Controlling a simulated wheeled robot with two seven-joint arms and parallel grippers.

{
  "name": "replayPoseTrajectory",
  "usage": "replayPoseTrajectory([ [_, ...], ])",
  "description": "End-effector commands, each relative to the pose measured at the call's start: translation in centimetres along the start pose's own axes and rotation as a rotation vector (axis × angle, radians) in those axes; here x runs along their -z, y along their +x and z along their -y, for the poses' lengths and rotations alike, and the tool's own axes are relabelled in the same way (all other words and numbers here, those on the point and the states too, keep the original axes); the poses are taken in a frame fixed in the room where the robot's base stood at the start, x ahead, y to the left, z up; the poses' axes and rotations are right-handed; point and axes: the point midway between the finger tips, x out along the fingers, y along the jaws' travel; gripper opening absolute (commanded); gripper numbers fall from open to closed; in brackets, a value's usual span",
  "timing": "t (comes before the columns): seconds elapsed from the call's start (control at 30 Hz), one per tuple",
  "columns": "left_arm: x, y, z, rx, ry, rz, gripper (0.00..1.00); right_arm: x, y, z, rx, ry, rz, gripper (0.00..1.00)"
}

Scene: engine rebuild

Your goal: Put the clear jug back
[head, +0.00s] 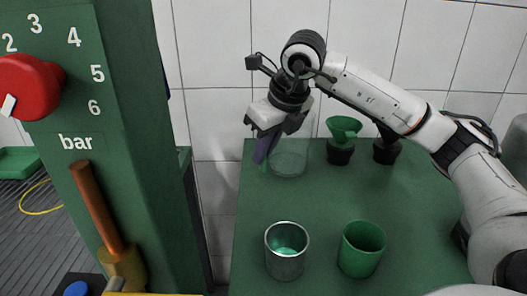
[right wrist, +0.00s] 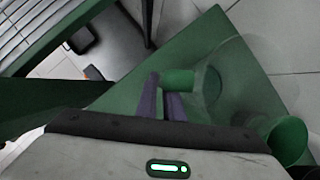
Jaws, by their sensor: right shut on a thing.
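The clear jug (head: 289,162) is a see-through cylinder near the back left edge of the green table. It also shows in the right wrist view (right wrist: 208,88), with a green handle (right wrist: 178,80) on its side. My right gripper (head: 263,152) reaches down at the jug's left side, its purple fingers (right wrist: 163,103) shut on the handle. The jug looks upright, on or just above the table; I cannot tell whether it touches. My left gripper is not in view.
A green funnel (head: 342,131) in a black holder and another black holder (head: 386,150) stand right of the jug. A metal cup (head: 287,262) and a green cup (head: 361,252) stand in front. The middle of the table is clear. A green gauge post (head: 130,130) rises at left.

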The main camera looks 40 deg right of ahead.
Motion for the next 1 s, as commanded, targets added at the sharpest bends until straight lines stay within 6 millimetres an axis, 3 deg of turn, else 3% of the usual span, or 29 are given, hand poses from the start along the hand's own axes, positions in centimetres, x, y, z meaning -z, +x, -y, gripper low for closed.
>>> replayPoseTrajectory([
  [0.17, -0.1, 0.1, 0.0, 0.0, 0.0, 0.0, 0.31, 0.0, 0.1, 0.0, 0.0, 0.0, 0.002, 0.0],
  [0.2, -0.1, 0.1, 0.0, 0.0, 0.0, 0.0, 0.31, 0.1, 0.2, 0.0, 0.0, 0.0, 0.0, 0.11],
  [0.3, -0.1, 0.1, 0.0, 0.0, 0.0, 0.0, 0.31, 0.0, 0.1, 0.0, 0.0, -0.001, 0.0, 0.26],
  [0.67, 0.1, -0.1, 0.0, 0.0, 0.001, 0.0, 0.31, -0.1, -0.4, 0.0, 0.0, -0.001, 0.002, 0.26],
  [0.77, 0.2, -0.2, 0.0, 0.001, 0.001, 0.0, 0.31, -0.2, -1.6, 0.0, 0.0, -0.001, 0.004, 0.26],
  [1.0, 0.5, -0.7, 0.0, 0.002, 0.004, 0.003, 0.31, -0.2, -6.8, 0.0, 0.0, -0.002, 0.006, 0.26],
])
